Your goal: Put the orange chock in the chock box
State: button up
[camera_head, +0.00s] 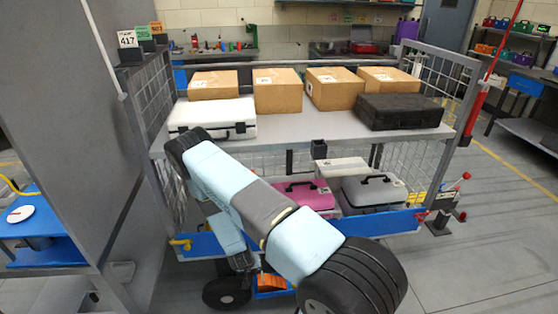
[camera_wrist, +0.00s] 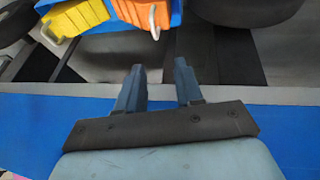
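The orange chock (camera_wrist: 146,12), ridged and with a pale handle, is at the top of the wrist view beside a yellow chock (camera_wrist: 74,16). Both appear to lie in a blue box (camera_wrist: 177,14), probably the chock box, cut off by the frame edge. In the head view, orange (camera_head: 272,281) shows low under the cart above a blue box edge (camera_head: 274,294), partly behind my arm. My gripper (camera_wrist: 160,75) is open, with nothing between its fingers and apart from the chocks. In the head view its fingers cannot be made out.
The cart's blue lower edge (camera_head: 400,221) runs beneath my gripper, with dark wheels (camera_head: 227,293) below. Cardboard boxes (camera_head: 278,91), a white case (camera_head: 213,118) and a black case (camera_head: 398,111) stand on its upper shelf.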

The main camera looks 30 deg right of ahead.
jog(key=w+a+r+y, duration=0.15)
jog(key=w+r, duration=0.35)
jog(key=r, duration=0.7)
jog(key=w+a+r+y, duration=0.1)
jog(key=w+a+r, duration=0.25)
jog(key=r, duration=0.95)
notch_tip(320, 180, up, 24)
jog(key=s+d+y, duration=0.1)
jog(key=s+y, duration=0.1)
jog(key=s+d+r+n+t, duration=0.1)
jog(key=s+d+r, duration=0.1)
jog(key=s+r, duration=0.65)
jog(key=s+d+r+n+t, duration=0.15)
jog(key=s+r, duration=0.45)
jog(key=r, duration=0.6)
jog(key=s+d+r, duration=0.1)
jog(key=s+r, duration=0.2)
jog(key=s, duration=0.6)
jog(key=s+d+r+h, duration=0.1)
jog(key=s+r, duration=0.2)
jog(key=s, duration=0.6)
jog(key=shift+r+n, duration=0.35)
jog(key=shift+r, duration=0.05)
